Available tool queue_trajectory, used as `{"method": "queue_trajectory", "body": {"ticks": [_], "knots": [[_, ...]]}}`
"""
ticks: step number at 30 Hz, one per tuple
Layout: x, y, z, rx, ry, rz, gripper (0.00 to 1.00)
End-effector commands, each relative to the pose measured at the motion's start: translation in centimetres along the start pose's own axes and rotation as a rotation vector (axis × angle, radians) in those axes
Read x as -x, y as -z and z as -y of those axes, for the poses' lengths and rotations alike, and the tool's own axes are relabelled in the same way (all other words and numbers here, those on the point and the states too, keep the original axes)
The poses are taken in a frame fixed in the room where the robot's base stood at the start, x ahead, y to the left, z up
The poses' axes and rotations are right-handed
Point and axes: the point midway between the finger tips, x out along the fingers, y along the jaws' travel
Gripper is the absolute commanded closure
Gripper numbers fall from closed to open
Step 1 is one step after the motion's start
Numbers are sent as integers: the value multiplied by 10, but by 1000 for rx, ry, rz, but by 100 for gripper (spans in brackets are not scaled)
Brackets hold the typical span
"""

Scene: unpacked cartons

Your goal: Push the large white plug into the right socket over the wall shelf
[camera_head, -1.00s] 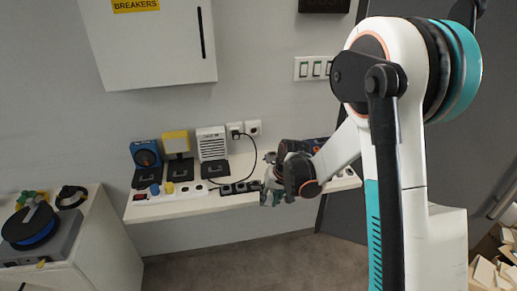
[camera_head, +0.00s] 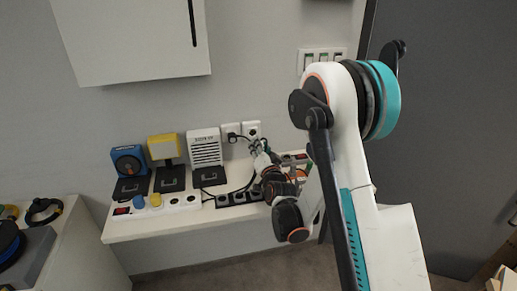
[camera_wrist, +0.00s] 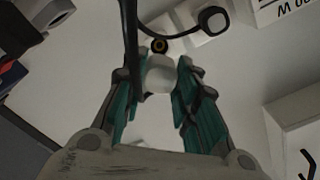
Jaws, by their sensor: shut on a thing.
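My gripper (camera_head: 259,148) reaches up to the wall, just below the right socket (camera_head: 252,130). In the wrist view my gripper (camera_wrist: 160,85) is shut on the large white plug (camera_wrist: 160,76), which sits between its two teal-lined fingers. A small dark ring with a yellow centre shows just beyond the plug. The plug's front is hidden, and I cannot tell whether it touches the socket. The left socket (camera_head: 231,127) holds a black plug (camera_head: 233,137) with a black cable, also seen in the wrist view (camera_wrist: 213,19).
The wall shelf (camera_head: 150,225) bears a white heater (camera_head: 205,150), a yellow device (camera_head: 163,148), a blue device (camera_head: 128,160) and power strips (camera_head: 240,197). A dark cable hangs close to my gripper. Wall switches (camera_head: 322,58) are up to the right.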

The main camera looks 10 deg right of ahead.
Motion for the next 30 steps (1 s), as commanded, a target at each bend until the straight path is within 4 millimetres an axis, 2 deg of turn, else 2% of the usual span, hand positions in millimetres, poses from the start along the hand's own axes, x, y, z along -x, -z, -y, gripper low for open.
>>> {"method": "queue_trajectory", "body": {"ticks": [5, 21, 30], "knots": [[-8, 0, 0, 0, 1, -2, 100], [-50, 0, 0, 1, 0, 0, 100], [-56, 0, 0, 1, 0, 0, 100]]}}
